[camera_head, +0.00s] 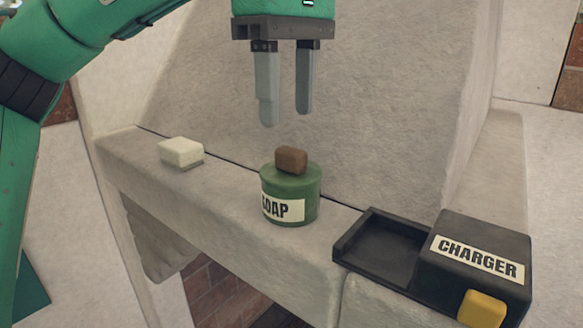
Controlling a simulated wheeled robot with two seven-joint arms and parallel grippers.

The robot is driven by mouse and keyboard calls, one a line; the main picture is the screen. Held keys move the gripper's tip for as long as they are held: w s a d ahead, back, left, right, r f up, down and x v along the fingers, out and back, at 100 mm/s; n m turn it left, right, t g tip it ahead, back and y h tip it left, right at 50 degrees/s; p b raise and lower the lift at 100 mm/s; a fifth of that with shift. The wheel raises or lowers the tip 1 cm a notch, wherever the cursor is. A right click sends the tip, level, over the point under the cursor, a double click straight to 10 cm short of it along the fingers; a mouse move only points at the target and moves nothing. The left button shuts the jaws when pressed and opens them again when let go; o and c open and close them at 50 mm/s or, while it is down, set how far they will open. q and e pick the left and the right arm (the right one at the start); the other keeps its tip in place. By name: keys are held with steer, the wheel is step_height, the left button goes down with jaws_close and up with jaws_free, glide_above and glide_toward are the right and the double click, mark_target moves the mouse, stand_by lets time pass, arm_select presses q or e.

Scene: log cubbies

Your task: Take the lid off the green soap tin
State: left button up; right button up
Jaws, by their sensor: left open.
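The green soap tin (289,207) stands upright on a pale stone ledge, with a white label whose visible letters read "OAP". Its green lid (280,179) is on top, with a brown block-shaped knob (291,159) in the middle. My left gripper (287,118) is open and empty, pointing down above the tin. Its fingertips are apart from the knob, a little higher in the picture. My right gripper is not in view.
A cream-coloured block (181,151) sits on the ledge (225,193) left of the tin. A black charger (475,262) with a shallow tray and a yellow block on its front stands to the right. A rough pale wall (390,110) rises behind the ledge.

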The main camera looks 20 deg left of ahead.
mark_target(290, 149)
arm_select(q)
steer(key=shift+s+f, duration=0.1)
steer(key=shift+f, duration=0.1)
steer(key=shift+s+f+p, duration=0.1)
steer(key=shift+f+p, duration=0.15)
steer(key=shift+p, duration=0.25)
step_height(290, 149, down, 4)
steer(key=shift+d+r+p, duration=0.1)
steer(key=shift+d+p, duration=0.05)
steer(key=shift+p, duration=1.1)
steer(key=shift+f, duration=0.5)
jaws_close()
